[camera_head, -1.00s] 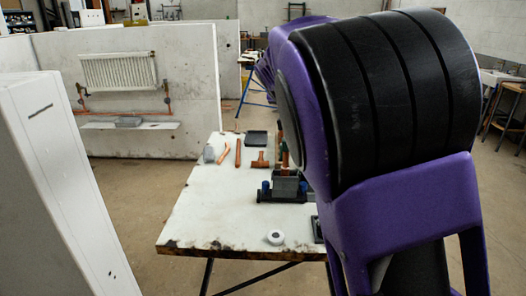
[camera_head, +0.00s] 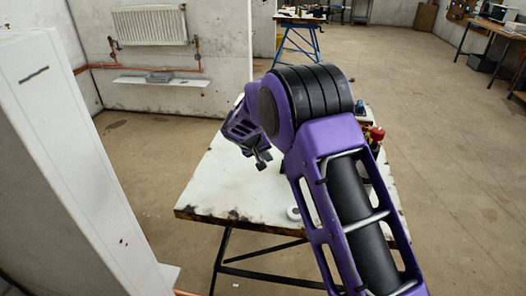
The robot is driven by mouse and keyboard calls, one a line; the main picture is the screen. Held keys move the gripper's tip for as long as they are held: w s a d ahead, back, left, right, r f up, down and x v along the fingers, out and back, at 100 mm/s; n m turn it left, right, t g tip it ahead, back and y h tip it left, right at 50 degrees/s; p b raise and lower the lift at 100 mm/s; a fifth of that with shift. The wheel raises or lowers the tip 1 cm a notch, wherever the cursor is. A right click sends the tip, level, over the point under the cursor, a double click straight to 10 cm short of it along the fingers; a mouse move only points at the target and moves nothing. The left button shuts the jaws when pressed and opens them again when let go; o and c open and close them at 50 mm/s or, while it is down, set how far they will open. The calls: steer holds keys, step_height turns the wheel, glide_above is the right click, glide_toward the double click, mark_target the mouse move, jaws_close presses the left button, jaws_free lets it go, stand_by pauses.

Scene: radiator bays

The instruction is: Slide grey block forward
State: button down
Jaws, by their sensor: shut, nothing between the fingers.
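A flat grey block (camera_head: 158,77) lies on the white shelf (camera_head: 135,82) under the radiator at the back left. It is small in this view, and I cannot tell whether it is one piece. My gripper (camera_head: 262,162) is over the white worktable (camera_head: 215,180), well to the right of the shelf and apart from the grey block. Its dark fingers are shut and empty, pointing down and slightly right. My purple arm hides much of the tabletop.
The radiator (camera_head: 149,25) and copper pipes (camera_head: 100,66) are on the wall by the shelf. A white panel (camera_head: 75,170) stands at the near left. A white tape roll (camera_head: 293,213) and a red-topped item (camera_head: 376,134) are on the table. Floor between table and shelf is clear.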

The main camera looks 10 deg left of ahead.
steer(key=shift+x, duration=1.1)
steer(key=shift+w+d+f, duration=0.1)
steer(key=shift+w+d, duration=0.4)
steer(key=shift+d, duration=0.4)
steer(key=shift+w+d, duration=0.45)
steer(key=shift+d, duration=0.45)
steer(key=shift+d+f, duration=0.1)
steer(key=shift+d, duration=0.25)
steer(key=d+b, duration=0.1)
steer(key=d, duration=0.3)
steer(key=d+b, duration=0.2)
steer(key=d, duration=0.3)
steer(key=d+b, duration=0.1)
steer(key=d, duration=0.4)
steer(key=shift+s+d+b, duration=0.15)
steer(key=shift+s+b, duration=0.15)
steer(key=shift+d, duration=0.1)
